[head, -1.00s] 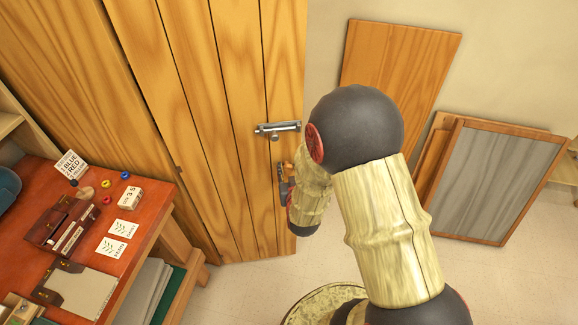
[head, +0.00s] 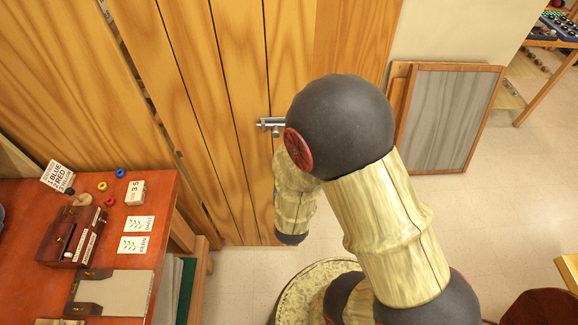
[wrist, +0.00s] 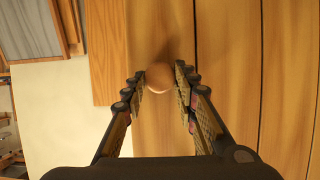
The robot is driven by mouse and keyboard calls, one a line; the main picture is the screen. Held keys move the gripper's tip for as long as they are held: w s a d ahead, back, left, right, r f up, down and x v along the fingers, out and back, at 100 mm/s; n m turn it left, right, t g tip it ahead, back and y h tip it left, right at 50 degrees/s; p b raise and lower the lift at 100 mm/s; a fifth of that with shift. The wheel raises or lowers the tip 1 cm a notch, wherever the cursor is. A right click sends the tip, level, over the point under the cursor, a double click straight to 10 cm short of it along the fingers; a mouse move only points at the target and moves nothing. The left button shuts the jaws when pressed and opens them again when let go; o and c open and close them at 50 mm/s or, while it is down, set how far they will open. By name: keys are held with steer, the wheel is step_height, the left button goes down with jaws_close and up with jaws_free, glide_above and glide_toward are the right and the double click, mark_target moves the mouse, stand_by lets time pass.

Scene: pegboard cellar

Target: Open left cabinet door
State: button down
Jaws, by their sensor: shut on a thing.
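The cabinet door (head: 228,90) is a tall face of vertical wooden planks with a metal latch (head: 270,125) near its right side. A narrow gap (head: 150,85) runs down between it and the wooden panel on its left. In the wrist view, my gripper (wrist: 158,82) is shut on a round wooden knob (wrist: 158,76), with one finger on each side of it. The knob stands out from the planks (wrist: 225,75). In the head view, my arm hides the gripper and the knob.
A red-brown table (head: 150,230) with cards, a small case and coloured rings stands close at the left. A framed grey panel (head: 450,115) leans against the wall at the right. The floor (head: 470,225) right of my arm is largely clear.

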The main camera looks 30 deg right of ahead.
steer(key=shift+w+r, duration=0.1)
steer(key=shift+r, duration=0.05)
steer(key=c, duration=1.4)
jaws_free()
steer(key=v, duration=1.2)
